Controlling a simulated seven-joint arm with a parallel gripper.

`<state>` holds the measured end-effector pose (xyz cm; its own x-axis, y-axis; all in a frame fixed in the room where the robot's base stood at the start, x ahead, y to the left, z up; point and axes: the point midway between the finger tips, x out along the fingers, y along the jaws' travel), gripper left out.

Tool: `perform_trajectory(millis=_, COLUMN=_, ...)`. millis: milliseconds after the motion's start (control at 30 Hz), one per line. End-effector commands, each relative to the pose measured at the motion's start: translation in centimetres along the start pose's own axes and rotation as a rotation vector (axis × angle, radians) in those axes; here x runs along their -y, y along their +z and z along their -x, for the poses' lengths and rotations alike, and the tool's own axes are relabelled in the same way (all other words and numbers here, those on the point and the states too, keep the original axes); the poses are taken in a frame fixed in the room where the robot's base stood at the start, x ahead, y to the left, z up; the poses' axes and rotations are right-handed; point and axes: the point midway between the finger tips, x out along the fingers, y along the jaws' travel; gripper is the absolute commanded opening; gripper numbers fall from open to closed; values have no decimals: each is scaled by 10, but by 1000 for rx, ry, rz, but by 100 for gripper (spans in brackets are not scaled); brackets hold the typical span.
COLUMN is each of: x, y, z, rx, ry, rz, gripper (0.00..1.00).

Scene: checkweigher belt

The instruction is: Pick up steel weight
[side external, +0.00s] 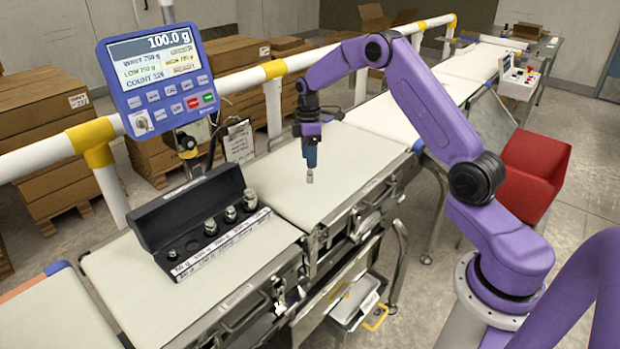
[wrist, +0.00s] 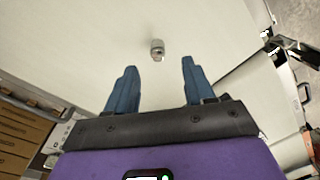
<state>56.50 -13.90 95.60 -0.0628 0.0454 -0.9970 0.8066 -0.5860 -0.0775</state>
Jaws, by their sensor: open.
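A small steel weight (side external: 310,176) stands alone on the pale belt in the side external view. It also shows in the wrist view (wrist: 157,49), just beyond the fingertips and between their lines. My gripper (side external: 310,160) points down close above the weight in the side external view. In the wrist view its two blue fingers (wrist: 159,63) are apart with nothing between them. From the side I cannot tell whether the fingers overlap the weight's top.
A black case (side external: 170,215) with several steel weights stands open on the belt section to the left. A display (side external: 155,75) on a post reads 100.0 g. A white rail (side external: 235,88) runs behind the belt. A red bin (side external: 535,165) is at the right. The belt around the weight is clear.

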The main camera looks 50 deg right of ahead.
Motion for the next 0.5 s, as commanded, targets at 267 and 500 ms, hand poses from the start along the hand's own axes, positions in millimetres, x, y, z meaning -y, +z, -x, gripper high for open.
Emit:
perform_trajectory(millis=267, x=-2, y=2, z=-26, rx=1, ry=-3, rz=0, gripper=53)
perform_trajectory(millis=500, x=-3, y=1, z=-52, rx=-1, ry=-1, rz=0, gripper=53)
